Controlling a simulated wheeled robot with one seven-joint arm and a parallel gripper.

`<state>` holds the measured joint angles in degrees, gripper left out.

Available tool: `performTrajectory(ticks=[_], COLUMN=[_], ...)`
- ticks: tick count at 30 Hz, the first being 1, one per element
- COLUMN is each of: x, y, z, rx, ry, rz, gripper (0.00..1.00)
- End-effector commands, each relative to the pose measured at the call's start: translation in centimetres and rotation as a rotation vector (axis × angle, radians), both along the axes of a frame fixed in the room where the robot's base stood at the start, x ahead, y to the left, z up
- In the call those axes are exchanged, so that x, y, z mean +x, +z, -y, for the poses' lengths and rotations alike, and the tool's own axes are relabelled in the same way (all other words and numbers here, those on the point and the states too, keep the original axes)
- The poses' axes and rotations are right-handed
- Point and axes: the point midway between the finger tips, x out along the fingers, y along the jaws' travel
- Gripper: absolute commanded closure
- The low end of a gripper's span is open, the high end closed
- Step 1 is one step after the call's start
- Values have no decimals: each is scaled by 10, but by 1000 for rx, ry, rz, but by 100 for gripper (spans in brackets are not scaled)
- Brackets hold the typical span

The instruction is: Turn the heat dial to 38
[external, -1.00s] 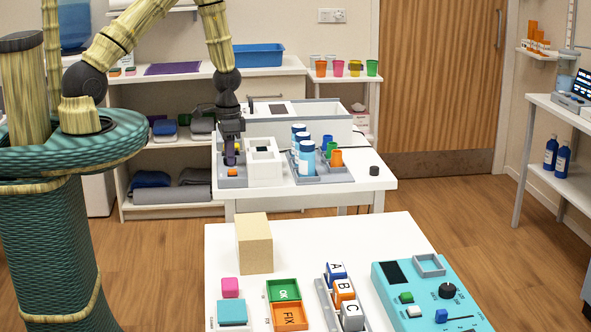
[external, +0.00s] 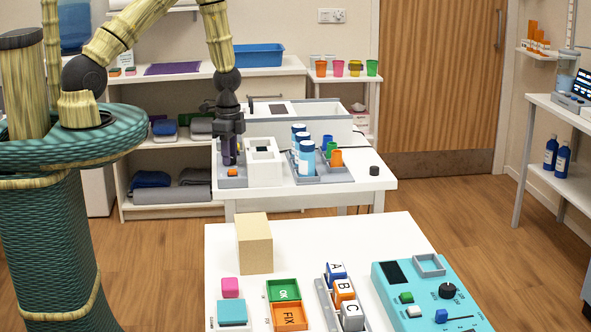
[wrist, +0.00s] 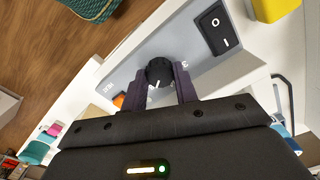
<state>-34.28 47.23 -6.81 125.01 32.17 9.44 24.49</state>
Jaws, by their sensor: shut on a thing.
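The heat dial (wrist: 159,70) is a round black knob with a white mark, on a grey panel (wrist: 128,74) in the wrist view. A small printed label lies beside it, too small and tilted to read surely. My gripper (wrist: 162,86) has its two dark fingers on either side of the dial, shut on it. In the external view my gripper (external: 229,158) points down at the left end of the far white table, over the grey panel (external: 232,182). The dial is hidden there by the fingers. I cannot read which number the mark points to.
A black rocker switch (wrist: 214,27) sits near the dial. An orange button (external: 232,172) is in front of my fingers. A white box (external: 265,170) stands close at right, then blue-labelled bottles (external: 307,158). A larger white device (external: 315,128) stands behind.

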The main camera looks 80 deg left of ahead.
Motion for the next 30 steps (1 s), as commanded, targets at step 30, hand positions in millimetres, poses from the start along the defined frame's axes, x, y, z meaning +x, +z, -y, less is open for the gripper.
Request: performTrajectory(ticks=[30], x=[2], y=[39], z=[-1], rx=[3], ry=[4], rz=[8], gripper=[62])
